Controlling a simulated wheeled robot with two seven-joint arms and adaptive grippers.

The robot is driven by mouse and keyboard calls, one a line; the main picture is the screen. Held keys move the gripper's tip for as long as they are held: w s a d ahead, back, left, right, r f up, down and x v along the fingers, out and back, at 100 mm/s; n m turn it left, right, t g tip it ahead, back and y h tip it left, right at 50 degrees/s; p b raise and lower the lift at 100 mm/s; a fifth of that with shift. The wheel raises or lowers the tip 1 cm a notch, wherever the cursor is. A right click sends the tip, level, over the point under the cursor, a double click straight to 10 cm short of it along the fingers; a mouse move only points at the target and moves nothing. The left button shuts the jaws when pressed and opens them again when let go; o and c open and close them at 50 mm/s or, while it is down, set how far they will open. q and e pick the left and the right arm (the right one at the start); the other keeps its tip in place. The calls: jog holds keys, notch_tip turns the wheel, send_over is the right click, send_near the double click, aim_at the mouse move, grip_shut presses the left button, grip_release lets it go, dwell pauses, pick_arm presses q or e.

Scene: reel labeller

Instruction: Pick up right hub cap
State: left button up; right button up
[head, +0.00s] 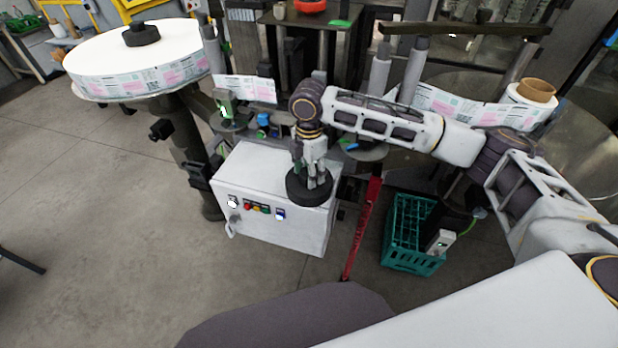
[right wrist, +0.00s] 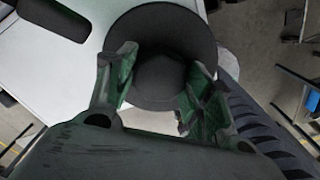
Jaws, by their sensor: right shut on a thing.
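The right hub cap is a dark round disc with a raised central knob (head: 309,190). In the head view it is at the right edge of the white control box's top; I cannot tell whether it touches the box. My right gripper (head: 316,176) points down over it and is shut on its knob. In the right wrist view the cap (right wrist: 185,28) lies just beyond the fingers (right wrist: 158,66), with the knob between them. A similar dark hub cap (head: 142,34) sits on the large white label reel (head: 110,55) at the left. My left gripper is not in view.
The white control box (head: 270,222) carries coloured buttons on its front. A red bar (head: 361,232) stands to its right, then a green crate (head: 398,258) holding dark and white items. A brown-cored label roll (head: 536,92) is at the right.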

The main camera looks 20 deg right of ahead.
notch_tip(320, 180, up, 10)
jog(key=shift+b, duration=0.3)
dwell(0.4)
dwell(0.6)
